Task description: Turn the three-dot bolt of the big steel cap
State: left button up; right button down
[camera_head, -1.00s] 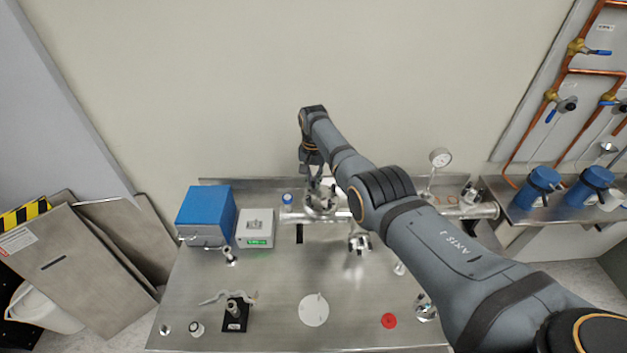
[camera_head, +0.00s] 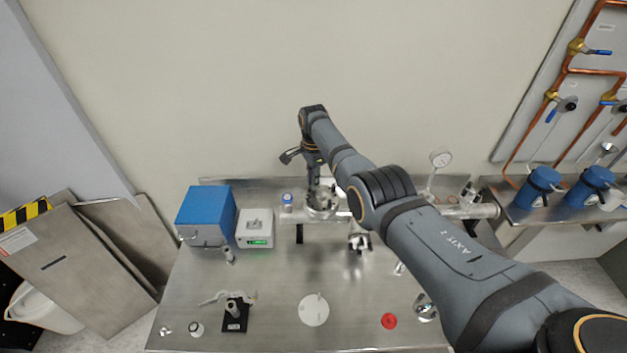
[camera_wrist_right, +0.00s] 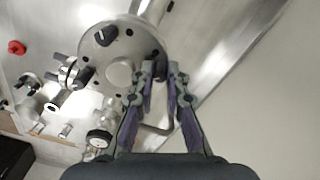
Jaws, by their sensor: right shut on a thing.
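The big steel cap (camera_wrist_right: 122,50) is a round flange with dark bolts spaced around its rim; in the head view it (camera_head: 321,203) sits on the steel pipework at the back of the bench. The bolts' dot marks are too small to read. My right gripper (camera_head: 314,189) points down over the cap. My left gripper is not in view.
A blue box (camera_head: 206,214) and a white meter (camera_head: 255,229) stand left of the cap. A pressure gauge (camera_head: 440,159) rises at the right. The bench's middle front has free room.

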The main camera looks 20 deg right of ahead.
jog(key=shift+m, duration=0.5)
jog(key=c, duration=1.6)
grip_release()
jog(key=shift+c, duration=0.2)
jog(key=shift+r, duration=0.1)
notch_tip(320, 180, up, 12)
